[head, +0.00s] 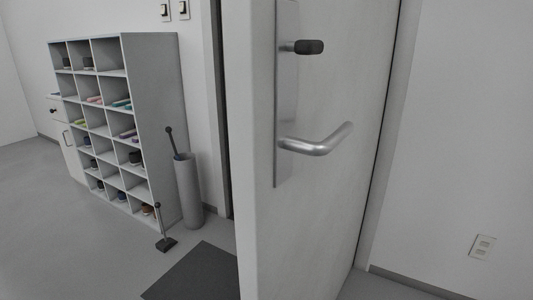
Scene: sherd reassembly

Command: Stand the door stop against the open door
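The door (335,215) stands open and fills the middle of the head view, its near edge facing me. It carries a metal lever handle (318,144) with a dark-tipped knob (308,47) above it. A small item with a dark flat base and an upright rod topped by a knob (165,243) stands on the floor left of the door; it looks like the door stop. It stands apart from the door, near the shelf's front corner. Neither of my grippers is in view.
A grey cubby shelf (157,115) with shoes and small items stands at the left. A tall cylinder holder (188,190) with a dark-knobbed stick (171,142) stands beside it. A dark mat (195,275) lies by the door. The floor at left is clear.

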